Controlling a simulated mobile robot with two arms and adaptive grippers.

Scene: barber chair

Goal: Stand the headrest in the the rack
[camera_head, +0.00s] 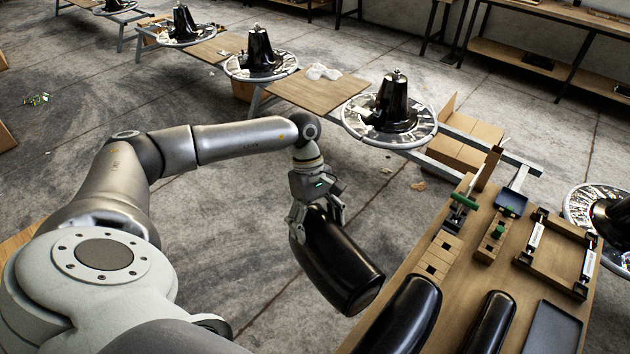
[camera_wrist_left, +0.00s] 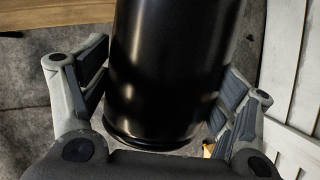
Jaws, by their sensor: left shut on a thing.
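The headrest, a glossy black rounded pad (camera_head: 338,265), hangs tilted from my left gripper (camera_head: 317,212) in the head view, beside the left edge of the wooden workbench. In the left wrist view the pad (camera_wrist_left: 170,70) fills the space between the two grey padded fingers (camera_wrist_left: 165,110), and the gripper is shut on it. The rack is not labelled; a rectangular wooden frame with dark corner fittings (camera_head: 527,262) on the bench looks like it. A slotted wooden block (camera_head: 437,258) also stands there. My right gripper is not in view.
The workbench (camera_head: 470,262) carries two more black pads (camera_head: 402,315) (camera_head: 490,322), a dark tray (camera_head: 552,330), a small blue tray (camera_head: 510,201) and green-handled tools (camera_head: 465,201). Round chair bases (camera_head: 388,120) stand behind. The concrete floor (camera_head: 240,235) left of the bench is clear.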

